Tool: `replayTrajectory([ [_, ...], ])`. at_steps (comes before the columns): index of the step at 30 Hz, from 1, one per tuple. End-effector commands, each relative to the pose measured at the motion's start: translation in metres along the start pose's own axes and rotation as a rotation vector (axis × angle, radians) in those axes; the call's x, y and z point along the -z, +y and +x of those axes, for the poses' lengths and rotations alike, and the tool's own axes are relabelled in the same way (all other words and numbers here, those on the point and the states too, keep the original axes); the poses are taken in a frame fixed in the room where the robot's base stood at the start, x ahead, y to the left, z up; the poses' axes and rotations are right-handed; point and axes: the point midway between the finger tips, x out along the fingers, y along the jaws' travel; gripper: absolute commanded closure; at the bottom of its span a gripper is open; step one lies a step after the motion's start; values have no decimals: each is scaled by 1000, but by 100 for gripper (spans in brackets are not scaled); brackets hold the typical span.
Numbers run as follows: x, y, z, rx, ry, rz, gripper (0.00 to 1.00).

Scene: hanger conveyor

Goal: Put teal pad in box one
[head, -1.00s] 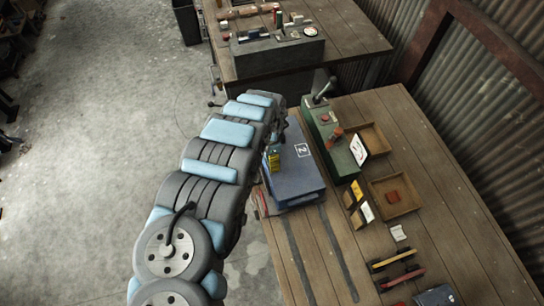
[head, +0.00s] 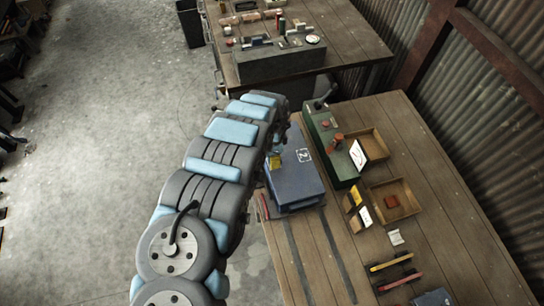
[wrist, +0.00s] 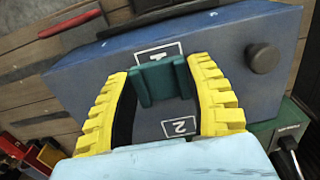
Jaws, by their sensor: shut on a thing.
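My gripper (wrist: 160,105), with ribbed yellow fingers, is shut on a dark teal pad (wrist: 163,82) in the wrist view. The pad is in front of a blue box (wrist: 85,82) and partly covers a white framed label "1" (wrist: 160,53) on it. A second label "2" (wrist: 180,127) shows between the fingers. I cannot tell whether the pad touches the box. In the head view, the blue box (head: 296,187) stands at the table's left edge. My gripper (head: 275,162) is over its left side, mostly hidden by my arm; the pad is not distinguishable there.
A green unit (head: 326,145) with a lever stands right of the box. Two wooden trays (head: 375,190) lie beyond it; the nearer holds a red block (head: 391,201). Yellow and white cards (head: 355,197) lie near. Another cluttered table (head: 345,50) stands behind.

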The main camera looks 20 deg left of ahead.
Motion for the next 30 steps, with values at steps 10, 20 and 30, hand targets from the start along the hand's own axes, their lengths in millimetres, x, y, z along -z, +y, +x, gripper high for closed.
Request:
replayTrajectory([
  [10, -15, 21, -40, -2, -1, -1, 79],
  [20, -28, 42, -69, -4, -2, -2, 79],
  [30, -47, 70, -81, -2, -1, -2, 79],
])
